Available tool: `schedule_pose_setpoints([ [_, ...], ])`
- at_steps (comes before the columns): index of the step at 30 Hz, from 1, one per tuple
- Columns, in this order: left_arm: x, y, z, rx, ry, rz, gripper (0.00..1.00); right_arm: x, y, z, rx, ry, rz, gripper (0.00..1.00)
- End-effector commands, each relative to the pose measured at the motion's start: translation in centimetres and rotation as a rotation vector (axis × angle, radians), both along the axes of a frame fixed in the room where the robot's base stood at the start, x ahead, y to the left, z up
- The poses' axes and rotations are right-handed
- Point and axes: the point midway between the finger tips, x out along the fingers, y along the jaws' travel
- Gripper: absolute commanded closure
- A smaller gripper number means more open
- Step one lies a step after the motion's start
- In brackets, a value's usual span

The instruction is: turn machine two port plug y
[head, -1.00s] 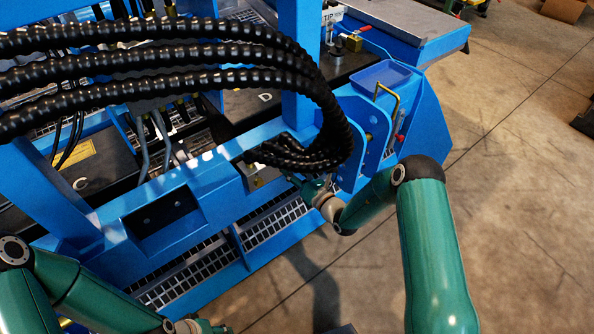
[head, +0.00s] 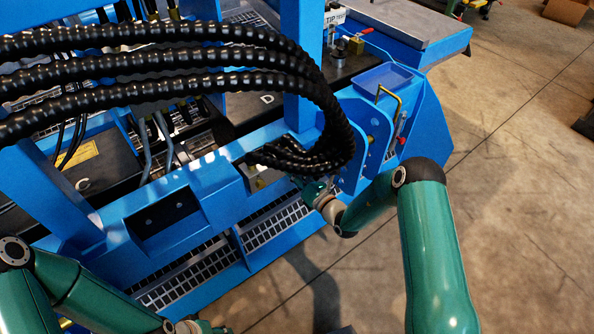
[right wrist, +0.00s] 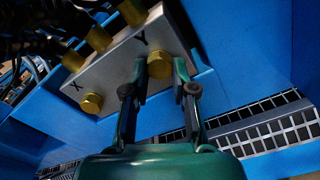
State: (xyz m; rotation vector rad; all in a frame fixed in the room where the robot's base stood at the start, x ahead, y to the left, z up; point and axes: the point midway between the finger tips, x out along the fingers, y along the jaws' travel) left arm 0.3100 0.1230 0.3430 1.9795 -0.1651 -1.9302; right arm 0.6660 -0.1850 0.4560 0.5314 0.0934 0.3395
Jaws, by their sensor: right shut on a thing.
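Port plug Y (right wrist: 159,66) is a brass hex plug below the letter Y on a grey block (right wrist: 125,52) in the right wrist view. My right gripper (right wrist: 160,75) is shut on this plug, one finger on each side. A second brass plug (right wrist: 92,103) sits by the letter X, apart from the fingers. In the head view the right gripper is mostly hidden under black hoses; its wrist (head: 330,208) shows beside the blue frame. My left arm (head: 90,295) is at the lower left, and its fingers are not visible.
Black ribbed hoses (head: 180,80) arch over the blue machine frame (head: 195,205) and come down close to my right wrist. Brass fittings (right wrist: 97,38) stand along the block's upper side. A blue bracket (head: 365,150) is right of the hoses. Open floor (head: 520,220) lies at the right.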

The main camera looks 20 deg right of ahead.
Motion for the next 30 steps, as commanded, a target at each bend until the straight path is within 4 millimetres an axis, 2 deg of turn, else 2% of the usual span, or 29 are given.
schedule_pose_setpoints([
  [1, 0.0, 0.0, 0.2, 0.0, 0.0, 0.0, 0.6, 0.1, -0.5, 0.0, 0.024, 0.01, -0.014, 1.0],
  [30, 0.0, 0.0, 2.6, 0.0, 0.0, 0.0, 0.6, 0.2, -0.2, 0.2, 0.819, 0.295, -0.012, 1.0],
])
